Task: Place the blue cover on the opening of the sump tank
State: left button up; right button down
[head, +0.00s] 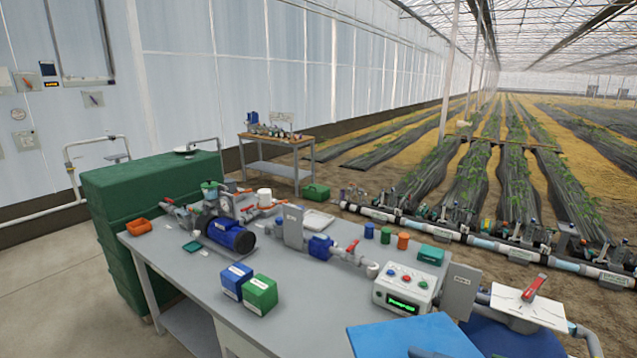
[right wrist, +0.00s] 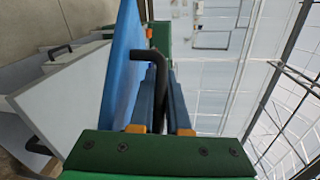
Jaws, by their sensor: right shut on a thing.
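The blue cover (head: 415,338) shows as a flat bright blue panel at the bottom edge of the head view, partly cut off. In the right wrist view the cover (right wrist: 124,60) stands edge-on beside my fingers, with a black bent handle (right wrist: 157,70). My right gripper (right wrist: 165,80) is shut on this handle. A dark blue rounded body (head: 515,343), which looks like the sump tank, is at the bottom right of the head view, just right of the cover. Its opening cannot be made out clearly. My left gripper is in neither view.
A grey workbench (head: 180,258) carries a blue pump (head: 230,236), a control box (head: 405,288), and blue and green boxes (head: 260,293). A white plate with a red-handled valve (head: 532,290) and pipework lies close behind the dark blue body. Open floor (head: 50,290) is at the left.

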jog(key=s+f, duration=0.1)
jog(key=s, duration=0.9)
jog(key=f+b, duration=0.3)
jog(key=b, duration=0.1)
jog(key=f+b, duration=0.2)
jog(key=shift+w+a+f, duration=0.25)
jog(key=shift+a+f, duration=0.1)
